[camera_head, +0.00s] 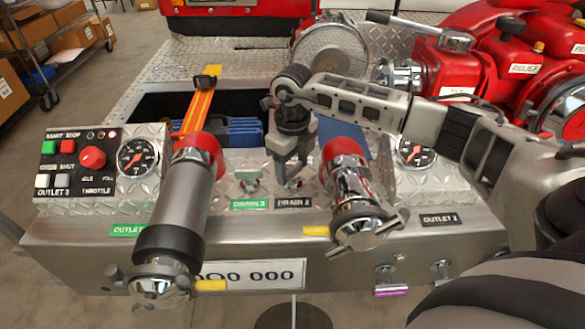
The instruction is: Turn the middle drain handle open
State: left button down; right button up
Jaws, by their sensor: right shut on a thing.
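The middle drain handle (294,184) is a small metal lever on the diamond-plate panel, just above a dark drain label (293,203). My right gripper (291,178) reaches down onto it from above. Its fingers are shut on the handle and hide much of it, so its exact angle is hard to tell. Another drain handle (249,181), with a green label (249,204) below, is to the left and apart from the gripper. My left gripper is not in view.
A large capped outlet pipe (173,215) stands left of the drains. A shorter chrome outlet (352,195) is close on the right. A control panel (95,165) is at the far left. Red pump parts (500,60) fill the upper right. An open bin (235,133) lies behind.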

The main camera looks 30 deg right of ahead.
jog(key=n+b, duration=0.1)
jog(key=n, duration=0.1)
jog(key=shift+n, duration=0.4)
jog(key=shift+n+b, duration=0.35)
jog(key=shift+n, duration=0.55)
jog(key=shift+n+b, duration=0.35)
jog(key=shift+n, duration=0.65)
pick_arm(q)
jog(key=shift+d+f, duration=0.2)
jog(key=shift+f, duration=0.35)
pick_arm(e)
jog(key=shift+n, duration=0.9)
jog(key=shift+r, duration=0.1)
jog(key=o, duration=1)
